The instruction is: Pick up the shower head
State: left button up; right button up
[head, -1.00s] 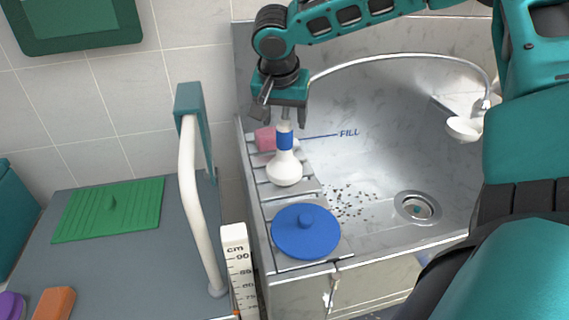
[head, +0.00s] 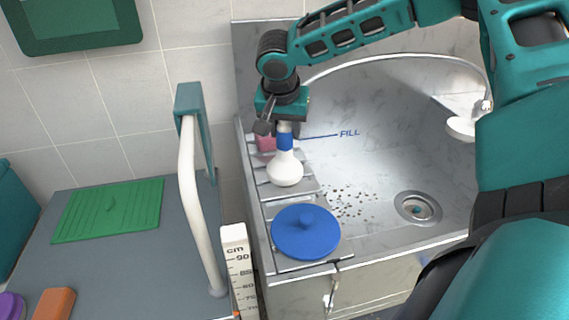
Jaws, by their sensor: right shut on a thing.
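The shower head (head: 285,168) looks like a white bell with a blue band (head: 285,142) around its neck. It stands wide end down on the ribbed ledge at the left of the metal tub. My right gripper (head: 284,128) comes down from above and is shut on its upper neck, just above the blue band. The gripper hides the top of the neck. A thin silver hose (head: 400,56) arcs from behind my arm across the tub; where it joins at the left is hidden. My left gripper is not in view.
A pink block (head: 266,143) sits just behind the shower head. A blue round lid (head: 306,232) lies in front of it. A white cup-like fitting (head: 461,128) is at the tub's right. A white rail (head: 193,205) rises left of the ledge. The tub floor is mostly clear.

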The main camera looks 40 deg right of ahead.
grip_shut()
jog(key=shift+r, duration=0.2)
